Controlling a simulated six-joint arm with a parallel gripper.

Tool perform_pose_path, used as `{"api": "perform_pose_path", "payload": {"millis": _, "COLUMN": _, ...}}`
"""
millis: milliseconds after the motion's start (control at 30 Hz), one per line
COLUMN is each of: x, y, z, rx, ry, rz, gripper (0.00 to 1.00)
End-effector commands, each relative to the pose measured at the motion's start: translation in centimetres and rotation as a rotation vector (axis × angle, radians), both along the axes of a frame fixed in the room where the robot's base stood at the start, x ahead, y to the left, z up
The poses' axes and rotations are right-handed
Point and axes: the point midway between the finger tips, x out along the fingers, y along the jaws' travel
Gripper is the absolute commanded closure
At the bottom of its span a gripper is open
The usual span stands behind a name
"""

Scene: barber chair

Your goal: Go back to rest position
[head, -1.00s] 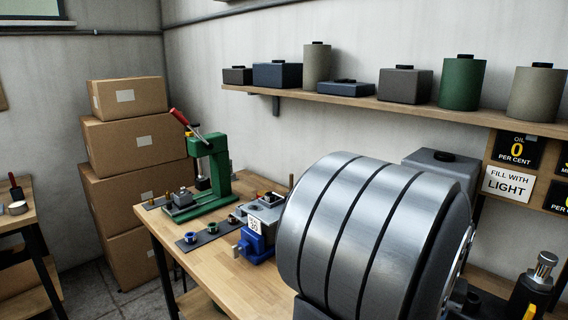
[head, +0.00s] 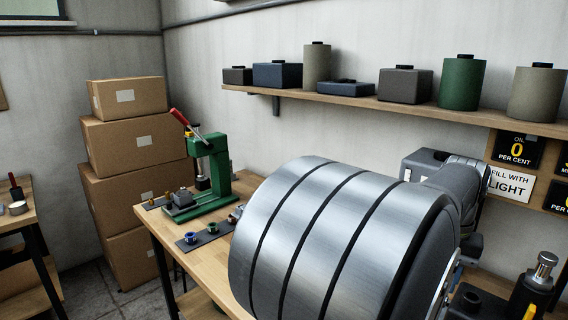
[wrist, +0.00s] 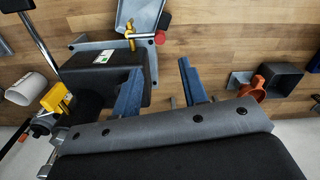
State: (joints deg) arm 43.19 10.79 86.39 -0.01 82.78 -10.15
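My gripper (wrist: 160,88) shows in the wrist view with its two blue fingers apart. The gap between them is empty, with bare wooden bench top (wrist: 215,50) visible beyond. A black block with a white and green label (wrist: 112,72) lies beside the left finger; I cannot tell whether they touch. In the head view my large grey arm link fills the lower middle and hides much of the workbench (head: 188,258). My gripper does not show in the head view.
A green press (head: 215,165) with a red lever stands on the bench, near a dark mat (head: 212,236) with small rings. Stacked cartons (head: 135,145) stand left. A wall shelf (head: 400,104) holds several containers. A dark bin (wrist: 277,80) lies right of the fingers.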

Motion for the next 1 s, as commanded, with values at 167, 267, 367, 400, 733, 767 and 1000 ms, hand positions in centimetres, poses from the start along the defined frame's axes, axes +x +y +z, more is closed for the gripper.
{"api": "perform_pose_path", "payload": {"millis": 167, "x": 0.0, "y": 0.0, "z": 3.8, "rx": -0.003, "ry": -0.003, "rz": 0.0, "gripper": 0.6}}
{"api": "perform_pose_path", "payload": {"millis": 267, "x": 0.0, "y": 0.0, "z": 5.8, "rx": -0.003, "ry": -0.003, "rz": 0.0, "gripper": 0.6}}
{"api": "perform_pose_path", "payload": {"millis": 367, "x": -0.1, "y": 0.0, "z": 6.3, "rx": 0.002, "ry": 0.002, "rz": 0.0, "gripper": 0.6}}
{"api": "perform_pose_path", "payload": {"millis": 400, "x": -0.1, "y": 0.1, "z": 5.2, "rx": 0.004, "ry": 0.004, "rz": 0.0, "gripper": 0.6}}
{"api": "perform_pose_path", "payload": {"millis": 733, "x": -0.1, "y": 0.1, "z": -1.6, "rx": 0.004, "ry": 0.004, "rz": 0.0, "gripper": 0.6}}
{"api": "perform_pose_path", "payload": {"millis": 767, "x": -0.1, "y": 0.0, "z": -2.1, "rx": 0.003, "ry": 0.003, "rz": 0.0, "gripper": 0.6}}
{"api": "perform_pose_path", "payload": {"millis": 1000, "x": -0.1, "y": 0.1, "z": -7.0, "rx": 0.004, "ry": 0.004, "rz": 0.0, "gripper": 0.6}}
